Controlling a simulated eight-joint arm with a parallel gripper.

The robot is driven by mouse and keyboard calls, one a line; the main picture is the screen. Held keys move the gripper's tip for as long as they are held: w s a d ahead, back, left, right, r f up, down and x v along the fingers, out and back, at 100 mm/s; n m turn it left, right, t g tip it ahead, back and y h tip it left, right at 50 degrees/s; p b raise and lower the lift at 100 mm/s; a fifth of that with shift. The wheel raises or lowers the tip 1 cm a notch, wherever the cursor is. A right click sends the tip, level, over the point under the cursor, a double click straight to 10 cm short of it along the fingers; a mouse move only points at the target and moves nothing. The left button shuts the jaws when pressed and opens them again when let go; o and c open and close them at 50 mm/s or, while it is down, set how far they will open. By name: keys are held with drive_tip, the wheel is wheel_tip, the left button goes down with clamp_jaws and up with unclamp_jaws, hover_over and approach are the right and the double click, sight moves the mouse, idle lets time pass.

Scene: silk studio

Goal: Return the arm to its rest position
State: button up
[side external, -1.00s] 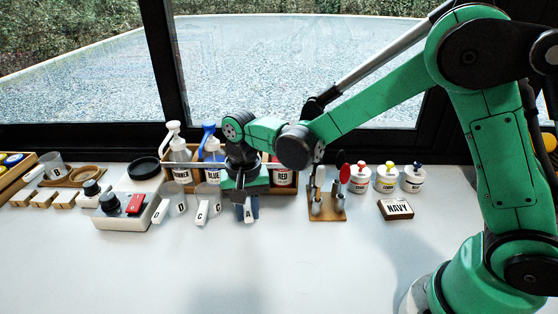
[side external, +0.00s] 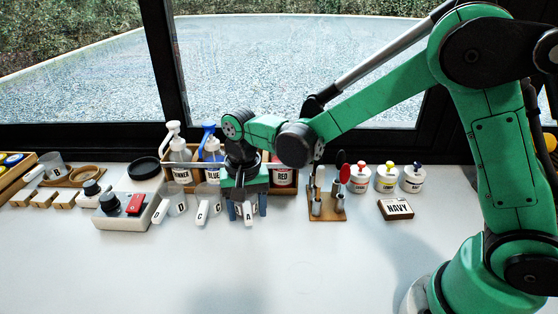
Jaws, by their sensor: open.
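My gripper (side external: 248,209) points down in the side external view, in front of the wooden bottle rack (side external: 285,186). Its blue fingers are spread apart, one on each side of a clear cup with a white handle marked A (side external: 249,220). The cup stands on the white table, and the fingers do not appear to press on it. My arm reaches in from the right, well stretched out and low over the table. My gripper hides part of the rack and the cup's upper part.
Cups marked C (side external: 203,212) and D (side external: 163,210) stand just left of my gripper. The front table is clear.

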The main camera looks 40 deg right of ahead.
drive_tip(key=shift+r, duration=2.3)
